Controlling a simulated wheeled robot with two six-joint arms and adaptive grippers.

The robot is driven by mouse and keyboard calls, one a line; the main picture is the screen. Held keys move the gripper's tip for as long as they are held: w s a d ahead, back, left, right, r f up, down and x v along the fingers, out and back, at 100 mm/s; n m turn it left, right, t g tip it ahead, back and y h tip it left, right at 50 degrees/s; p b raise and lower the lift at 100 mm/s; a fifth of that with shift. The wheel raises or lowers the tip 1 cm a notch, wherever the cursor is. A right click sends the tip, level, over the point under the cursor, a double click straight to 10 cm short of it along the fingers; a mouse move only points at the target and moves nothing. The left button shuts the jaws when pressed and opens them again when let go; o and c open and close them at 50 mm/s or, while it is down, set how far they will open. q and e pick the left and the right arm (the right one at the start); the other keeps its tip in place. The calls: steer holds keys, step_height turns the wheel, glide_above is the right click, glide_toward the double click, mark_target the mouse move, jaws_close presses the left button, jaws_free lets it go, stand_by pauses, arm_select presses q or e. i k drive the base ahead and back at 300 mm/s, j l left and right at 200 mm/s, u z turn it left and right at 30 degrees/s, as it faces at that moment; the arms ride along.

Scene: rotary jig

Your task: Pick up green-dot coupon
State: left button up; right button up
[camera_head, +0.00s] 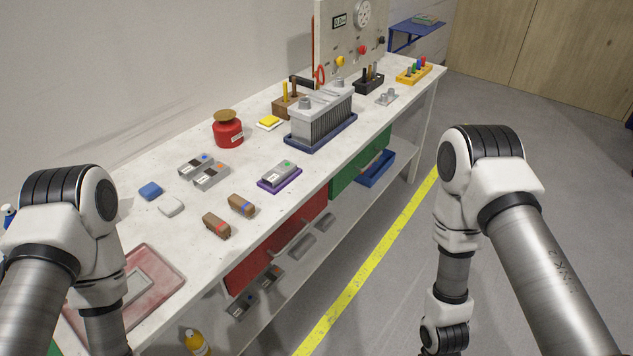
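The green-dot coupon (278,174) is a grey block with a dark patch and a small green dot on its top. It lies on a purple tray (285,186) near the middle of the bench's front edge. Two similar grey coupons lie to its left on the bench: one with a blue dot (194,166) and one with an orange dot (212,177). My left arm shows at the lower left and my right arm at the right, over the floor. Both grippers are out of the frame.
Two brown blocks (217,225) and a blue and a white piece lie left of the tray. A finned grey unit on a blue base (300,144) stands behind it, with a red pot (228,131) further left. A reddish framed tray (165,264) lies at the near left.

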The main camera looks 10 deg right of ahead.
mark_target(273, 176)
steer(key=i+l+u, duration=0.1)
steer(key=l, duration=0.2)
steer(key=i+l, duration=0.25)
steer(key=i+l+u, duration=0.15)
steer(key=l, duration=0.2)
steer(key=i+l, duration=0.1)
steer(key=l, duration=0.2)
steer(key=i+l+u, duration=0.15)
steer(key=l, duration=0.2)
